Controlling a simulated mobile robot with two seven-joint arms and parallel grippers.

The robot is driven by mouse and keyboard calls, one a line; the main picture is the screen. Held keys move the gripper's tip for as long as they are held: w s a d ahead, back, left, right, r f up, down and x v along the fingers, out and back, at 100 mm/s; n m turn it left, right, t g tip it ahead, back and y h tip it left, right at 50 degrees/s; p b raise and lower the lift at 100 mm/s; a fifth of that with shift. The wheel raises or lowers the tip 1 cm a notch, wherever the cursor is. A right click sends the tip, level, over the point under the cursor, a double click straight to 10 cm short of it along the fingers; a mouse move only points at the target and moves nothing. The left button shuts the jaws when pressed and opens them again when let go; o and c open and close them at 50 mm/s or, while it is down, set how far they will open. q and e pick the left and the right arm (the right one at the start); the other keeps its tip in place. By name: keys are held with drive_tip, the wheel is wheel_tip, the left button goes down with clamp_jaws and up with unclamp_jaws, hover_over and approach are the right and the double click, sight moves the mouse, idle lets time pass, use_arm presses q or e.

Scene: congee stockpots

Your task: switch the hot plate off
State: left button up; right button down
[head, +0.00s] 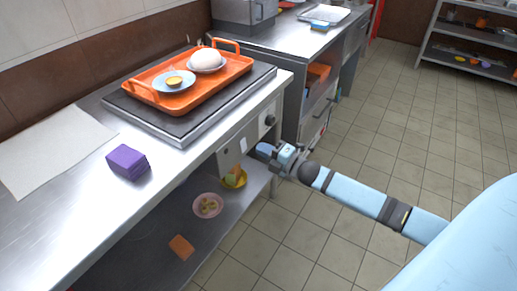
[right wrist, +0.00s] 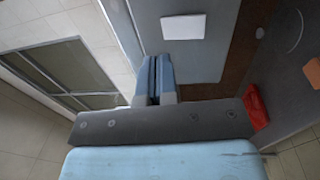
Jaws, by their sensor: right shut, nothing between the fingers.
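The hot plate (head: 256,90) is a dark slab with a steel rim, set on the steel counter, with an orange tray on top. On the panel (head: 230,155) at the counter's front are a dark round knob (head: 269,120) and a small white plate (head: 243,144). My right gripper (head: 261,149) is shut and empty, just in front of the panel, below the knob and right of the white plate. In the right wrist view the shut fingers (right wrist: 155,78) point at the grey panel, below a white rectangle (right wrist: 183,27). Contact cannot be told. My left gripper is out of view.
The orange tray (head: 146,94) holds a white domed item (head: 207,59) and a small plate (head: 174,81). A purple block (head: 127,162) and a pale sheet (head: 52,150) lie on the counter. A lower shelf holds a pink bowl (head: 208,205) and an orange sponge-like piece (head: 181,247). Floor at right is clear.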

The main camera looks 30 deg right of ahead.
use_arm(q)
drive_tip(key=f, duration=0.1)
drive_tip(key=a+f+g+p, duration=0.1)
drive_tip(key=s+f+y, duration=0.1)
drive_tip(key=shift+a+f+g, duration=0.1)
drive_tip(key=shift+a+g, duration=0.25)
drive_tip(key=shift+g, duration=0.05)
use_arm(e)
drive_tip(key=v, duration=0.8)
drive_tip(key=shift+s+d+r, duration=0.2)
drive_tip(key=shift+r, duration=0.55)
